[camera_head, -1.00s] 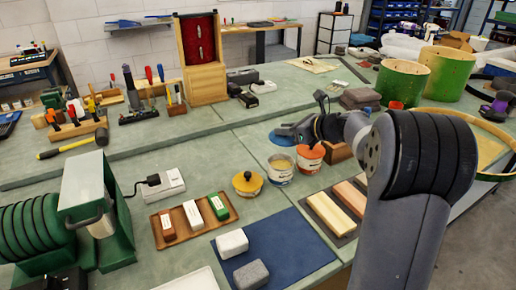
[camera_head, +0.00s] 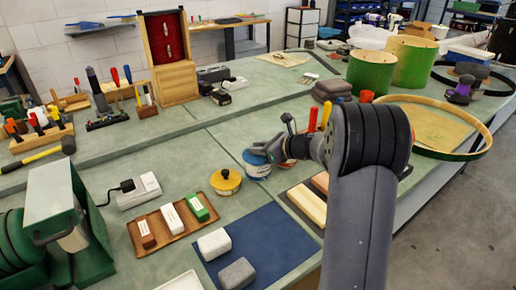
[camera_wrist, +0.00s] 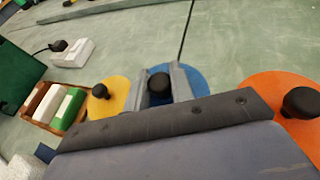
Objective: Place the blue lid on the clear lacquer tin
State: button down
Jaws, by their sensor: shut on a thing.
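The blue lid (camera_wrist: 186,80), with a black knob, sits between my gripper's fingers (camera_wrist: 158,85) in the wrist view. My gripper (camera_head: 258,150) is shut on its knob. In the head view the blue lid (camera_head: 254,157) is over the top of the clear lacquer tin (camera_head: 258,173), a pale tin with a label. The lid looks about level and roughly over the rim; I cannot tell whether it rests on it or hovers slightly. In the wrist view the lid hides the tin.
A yellow-lidded tin (camera_head: 226,181) stands close on the left. An orange lid (camera_wrist: 278,98) with a black knob is close on the right in the wrist view. A wooden tray of blocks (camera_head: 177,228) and a blue mat (camera_head: 270,240) lie in front.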

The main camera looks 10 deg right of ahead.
jog(key=shift+f, duration=0.1)
jog(key=c, duration=1.7)
grip_release()
jog(key=shift+f, duration=0.1)
jog(key=o, duration=0.5)
jog(key=shift+c, duration=0.2)
jog(key=shift+r, duration=0.35)
jog(key=v, duration=1.2)
